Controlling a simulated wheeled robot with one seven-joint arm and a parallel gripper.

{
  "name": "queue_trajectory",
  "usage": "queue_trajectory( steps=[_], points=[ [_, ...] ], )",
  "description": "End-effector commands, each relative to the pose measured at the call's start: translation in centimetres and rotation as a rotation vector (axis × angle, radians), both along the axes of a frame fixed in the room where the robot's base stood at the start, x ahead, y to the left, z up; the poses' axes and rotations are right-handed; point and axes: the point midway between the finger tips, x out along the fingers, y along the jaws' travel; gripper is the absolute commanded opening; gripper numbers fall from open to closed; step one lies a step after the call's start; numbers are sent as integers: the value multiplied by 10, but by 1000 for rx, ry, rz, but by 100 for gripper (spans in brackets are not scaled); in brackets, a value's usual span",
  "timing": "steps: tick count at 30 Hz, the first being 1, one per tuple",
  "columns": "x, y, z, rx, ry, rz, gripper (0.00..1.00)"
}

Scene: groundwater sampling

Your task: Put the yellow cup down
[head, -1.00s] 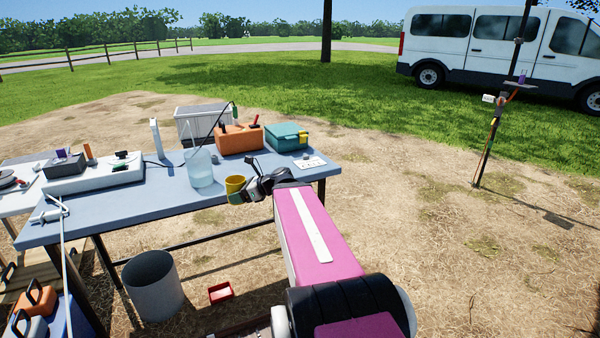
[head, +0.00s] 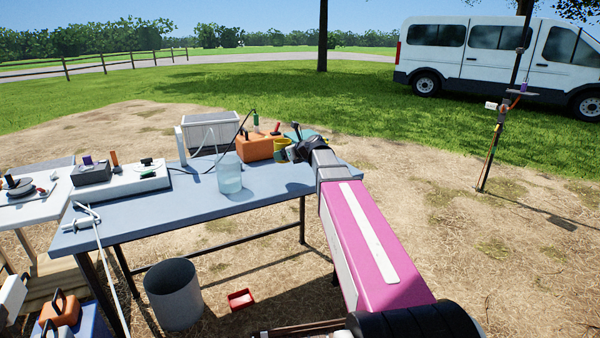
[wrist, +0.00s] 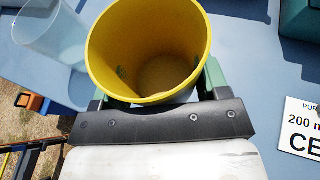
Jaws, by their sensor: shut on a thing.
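The yellow cup (head: 282,142) is over the right part of the blue-grey table (head: 190,210), close to the orange caddy (head: 257,148). My gripper (head: 288,150) is shut on the cup. In the wrist view, the cup (wrist: 150,30) is open end toward the camera and looks empty, with green fingers of my gripper (wrist: 156,88) on both sides. The tabletop (wrist: 245,55) lies below it. The cup's base is hidden, so I cannot tell whether it touches the table.
A clear jug (head: 229,174) stands left of the cup. A teal case (head: 318,136) is partly hidden behind my gripper. A white printed label (wrist: 302,128) lies at the right in the wrist view. A grey bin (head: 174,293) and red tray (head: 241,299) are on the ground.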

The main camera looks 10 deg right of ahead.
Motion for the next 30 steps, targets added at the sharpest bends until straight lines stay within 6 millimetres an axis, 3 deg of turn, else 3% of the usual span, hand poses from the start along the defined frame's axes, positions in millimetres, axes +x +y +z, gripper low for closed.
queue_trajectory(
  steps=[6,13,20,30],
  points=[
    [30,-38,-28,0,2,-2,40],
    [50,-67,-50,1,1,1,40],
    [53,-74,-59,0,1,2,40],
    [53,-74,-95,0,0,1,40]
  ],
)
